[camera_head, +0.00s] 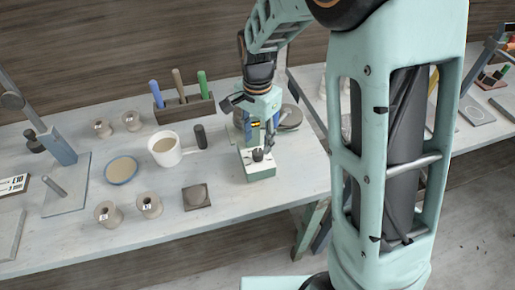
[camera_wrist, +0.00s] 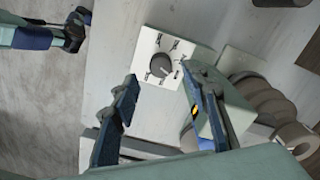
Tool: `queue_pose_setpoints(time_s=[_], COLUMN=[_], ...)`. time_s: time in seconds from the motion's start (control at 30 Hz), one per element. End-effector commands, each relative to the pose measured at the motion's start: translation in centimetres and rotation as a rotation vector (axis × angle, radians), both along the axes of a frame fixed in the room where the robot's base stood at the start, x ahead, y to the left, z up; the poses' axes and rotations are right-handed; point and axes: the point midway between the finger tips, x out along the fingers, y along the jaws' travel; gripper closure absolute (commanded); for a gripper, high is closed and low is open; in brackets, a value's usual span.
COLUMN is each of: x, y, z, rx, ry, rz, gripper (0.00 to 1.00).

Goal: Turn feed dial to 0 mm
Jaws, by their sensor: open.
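The feed dial (camera_wrist: 160,65) is a round dark grey knob on a white panel (camera_wrist: 176,46) with black markings around it. The markings are too small to read, and I cannot tell which one the knob points to. In the head view the dial (camera_head: 257,155) sits on top of a small pale green and white box (camera_head: 262,172) near the table's front edge. My gripper (camera_head: 259,134) is above the dial, pointing down. In the wrist view my gripper (camera_wrist: 158,80) is open, with its two fingers apart on either side of the dial's line; nothing is between them.
A white mug (camera_head: 167,149), a dark square block (camera_head: 196,197) and a holder (camera_head: 184,108) with colored handles stand to the left. Stacked round grey parts (camera_wrist: 262,98) lie close to the right finger. The table's front edge is near the box.

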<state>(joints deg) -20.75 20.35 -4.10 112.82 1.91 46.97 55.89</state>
Motion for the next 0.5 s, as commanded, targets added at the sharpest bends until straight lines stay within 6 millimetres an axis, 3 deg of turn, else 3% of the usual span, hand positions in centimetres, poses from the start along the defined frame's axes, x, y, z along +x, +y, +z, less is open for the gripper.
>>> queue_pose_setpoints(time_s=[0.2, 0.5], x=[-0.1, 0.0], y=[0.0, 0.0], z=[-3.7, -5.2], rx=[0.000, 0.001], ry=[0.003, -0.001], rz=[0.000, 0.000], gripper=[0.58, 0.58])
